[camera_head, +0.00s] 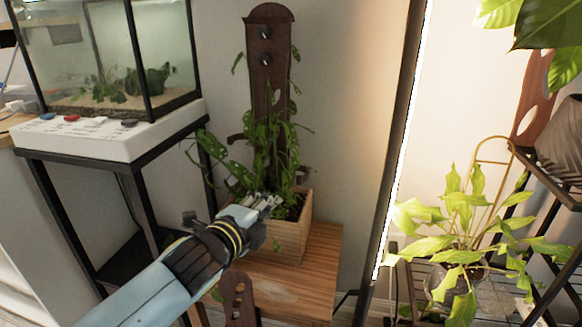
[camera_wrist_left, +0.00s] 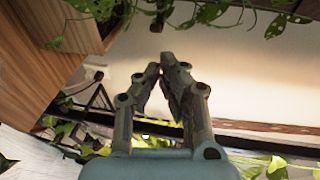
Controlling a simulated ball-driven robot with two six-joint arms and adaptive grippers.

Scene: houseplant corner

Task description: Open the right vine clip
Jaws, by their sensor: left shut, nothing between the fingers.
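A dark wooden plank (camera_head: 269,95) with a rounded top stands upright behind a vine (camera_head: 262,140) in a wooden planter box (camera_head: 278,240). A small brown part that looks like the right vine clip (camera_head: 302,174) sticks out at the plank's right side, among leaves; I cannot tell whether it is open. A similar part (camera_head: 236,138) sticks out on the left. My left gripper (camera_head: 270,203) is shut and empty, in front of the planter box and below the clip. Its fingers (camera_wrist_left: 158,66) also show in the left wrist view, with leaves beyond. My right gripper is not in view.
The planter stands on a low wooden stand (camera_head: 310,268). A fish tank (camera_head: 110,60) on a black frame is at the left. A black upright frame (camera_head: 391,150) and a leafy potted plant (camera_head: 460,240) are at the right. Bare wall lies between planter and frame.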

